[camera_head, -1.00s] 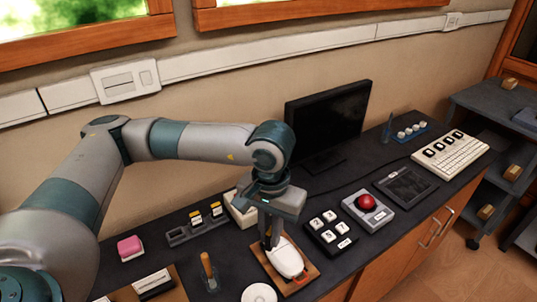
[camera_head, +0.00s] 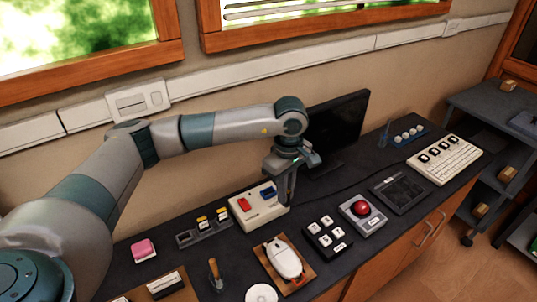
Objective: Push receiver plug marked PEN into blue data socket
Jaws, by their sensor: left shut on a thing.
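A cream socket box (camera_head: 258,212) stands near the back of the counter, with a blue socket (camera_head: 268,193) on its right and a red socket (camera_head: 243,204) on its left. My left gripper (camera_head: 287,197) points down at the right end of the box, beside the blue socket. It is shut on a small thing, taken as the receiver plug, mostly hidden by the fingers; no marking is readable. A dark holder (camera_head: 190,238) to the left carries two plugs with yellow labels, and its left end looks empty. My right gripper is out of view.
A white mouse (camera_head: 284,258) on a brown board lies in front of the box. A keypad (camera_head: 326,233), a red trackball (camera_head: 361,208) and a monitor (camera_head: 338,120) stand to the right. A pink block (camera_head: 143,249) and a wooden-handled tool (camera_head: 214,270) are at left.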

